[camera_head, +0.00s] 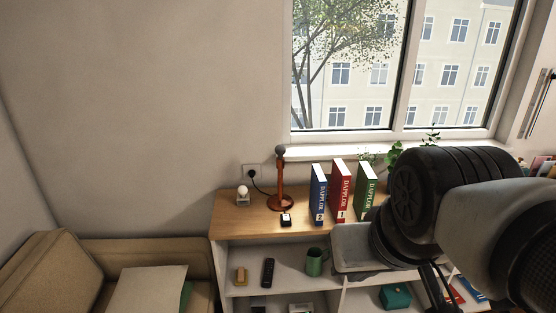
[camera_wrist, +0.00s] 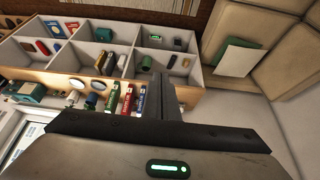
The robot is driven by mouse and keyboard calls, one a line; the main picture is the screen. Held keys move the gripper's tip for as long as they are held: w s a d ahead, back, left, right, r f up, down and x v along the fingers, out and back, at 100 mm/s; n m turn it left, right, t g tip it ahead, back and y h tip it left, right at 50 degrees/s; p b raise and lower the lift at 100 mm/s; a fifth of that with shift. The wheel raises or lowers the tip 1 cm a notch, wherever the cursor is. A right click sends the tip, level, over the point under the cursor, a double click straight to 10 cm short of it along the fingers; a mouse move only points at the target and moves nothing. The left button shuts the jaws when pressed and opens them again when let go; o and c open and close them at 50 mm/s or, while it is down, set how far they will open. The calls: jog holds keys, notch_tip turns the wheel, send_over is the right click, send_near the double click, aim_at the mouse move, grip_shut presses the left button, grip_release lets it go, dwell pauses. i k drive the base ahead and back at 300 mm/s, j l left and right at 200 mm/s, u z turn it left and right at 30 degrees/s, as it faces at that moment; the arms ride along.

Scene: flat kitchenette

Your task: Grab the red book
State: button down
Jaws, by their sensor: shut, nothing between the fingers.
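The red book (camera_head: 341,190) stands upright on the wooden top of the shelf unit, between a blue book (camera_head: 319,194) on its left and a green book (camera_head: 366,190) on its right. In the wrist view, the red book (camera_wrist: 129,99) appears between the green book (camera_wrist: 113,98) and the blue book (camera_wrist: 142,99). My gripper (camera_wrist: 168,90) is shut and empty. Its fingers appear to the right of the blue book in the wrist view, apart from the red book. The fingertips cannot be made out in the head view.
A reddish-brown lamp (camera_head: 280,180) and a small white egg-shaped item (camera_head: 242,195) stand on the top (camera_head: 228,212) to the books' left. Shelves below hold a green mug (camera_head: 316,263) and a remote (camera_head: 268,271). A sofa (camera_head: 55,268) is at left; the window is behind.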

aim_at(341, 177)
jog(key=i+z, duration=0.1)
jog(key=z, duration=0.25)
jog(key=i+l+u, duration=0.15)
jog(key=i, duration=0.3)
jog(key=i+l+u, duration=0.1)
jog(key=i+l, duration=0.2)
jog(key=i, duration=0.15)
jog(key=i+l+u, duration=0.15)
jog(key=i, duration=0.3)
jog(key=l, duration=0.1)
